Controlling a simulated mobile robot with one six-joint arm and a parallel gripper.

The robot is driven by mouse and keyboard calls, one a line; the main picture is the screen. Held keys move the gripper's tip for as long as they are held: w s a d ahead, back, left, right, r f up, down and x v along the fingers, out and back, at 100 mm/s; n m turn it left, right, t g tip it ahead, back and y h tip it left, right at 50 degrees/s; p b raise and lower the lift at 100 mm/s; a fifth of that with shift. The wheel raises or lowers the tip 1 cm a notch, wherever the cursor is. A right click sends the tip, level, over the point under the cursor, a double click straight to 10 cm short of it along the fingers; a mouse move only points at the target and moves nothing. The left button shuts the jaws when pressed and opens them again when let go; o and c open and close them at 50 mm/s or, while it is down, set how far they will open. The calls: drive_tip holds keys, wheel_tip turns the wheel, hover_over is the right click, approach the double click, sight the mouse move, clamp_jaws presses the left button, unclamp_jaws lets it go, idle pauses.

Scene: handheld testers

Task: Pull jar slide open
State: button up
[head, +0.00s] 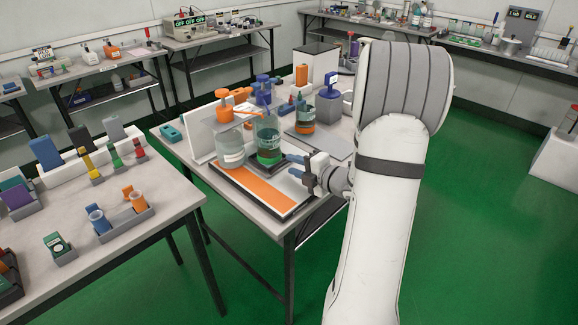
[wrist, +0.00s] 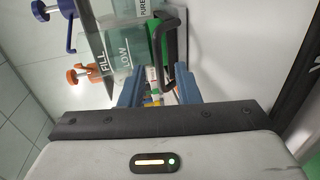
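The jar slide is a low dark-edged tray with an orange strip (head: 262,190) at the table's near edge. A clear jar (head: 230,150) with an orange cap and a greenish jar (head: 268,138) with a blue top stand on or just behind it; the exact contact is unclear. My gripper (head: 295,166) is beside the slide's right side. In the wrist view, my gripper's blue fingers (wrist: 158,88) are apart with nothing clamped visibly. A black bar-like handle (wrist: 171,40) reaches down toward the gap between them. A clear jar marked FILL and LOW (wrist: 118,62) is left of it.
Behind the jars stand a bottle with orange liquid (head: 305,118), a blue device (head: 329,105) and a white box (head: 318,65). A white upright panel (head: 200,138) is at left. A second table (head: 150,225) with small holders is at left.

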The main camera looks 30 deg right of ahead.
drive_tip(key=shift+x, duration=1.1)
clamp_jaws()
